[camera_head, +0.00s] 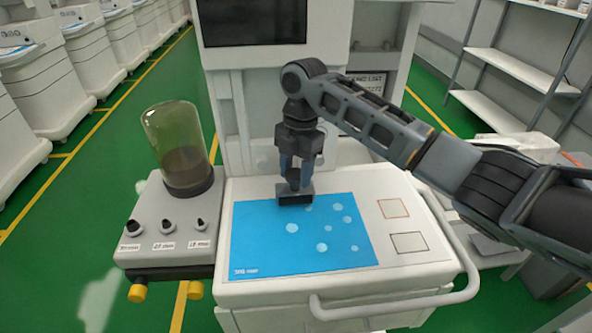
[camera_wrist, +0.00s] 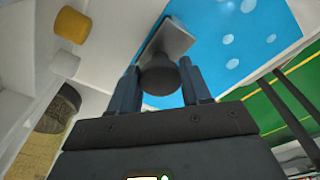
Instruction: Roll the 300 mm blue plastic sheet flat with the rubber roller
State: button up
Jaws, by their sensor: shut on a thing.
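The blue plastic sheet (camera_head: 262,247) lies on the white cart top, with several pale round spots, mostly on its right half; "300 mm" seems printed at its lower left corner. The sheet also shows in the wrist view (camera_wrist: 262,52). My gripper (camera_head: 294,180) points down over the sheet's far edge and is shut on the rubber roller (camera_head: 294,198). In the wrist view the roller's round dark handle (camera_wrist: 158,78) sits between my two fingers, with its grey block beyond. The roller is at the sheet's far edge; I cannot tell whether it touches.
Two outlined squares (camera_head: 394,208) mark the cart top right of the sheet. A rail (camera_head: 400,303) runs along the front and right side. A glass canister (camera_head: 180,145) stands on a knobbed unit at the left. A screen (camera_head: 253,22) rises behind. Shelves (camera_head: 515,70) stand at the right.

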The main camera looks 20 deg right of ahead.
jog(key=shift+s, duration=0.2)
jog(key=shift+s+a+p, duration=0.35)
jog(key=shift+s+p, duration=0.55)
jog(key=shift+p, duration=0.05)
jog(key=shift+s, duration=0.15)
jog(key=shift+s+a+p, duration=0.2)
jog(key=shift+s+p, duration=0.4)
jog(key=shift+p, duration=0.1)
jog(key=shift+s+a, duration=0.1)
jog(key=shift+s, duration=0.2)
jog(key=shift+s, duration=0.1)
jog(key=shift+s+a+p, duration=0.25)
jog(key=shift+s+p, duration=0.3)
jog(key=shift+s, duration=0.35)
jog(key=shift+s+a+f, duration=0.1)
jog(key=shift+s, duration=0.05)
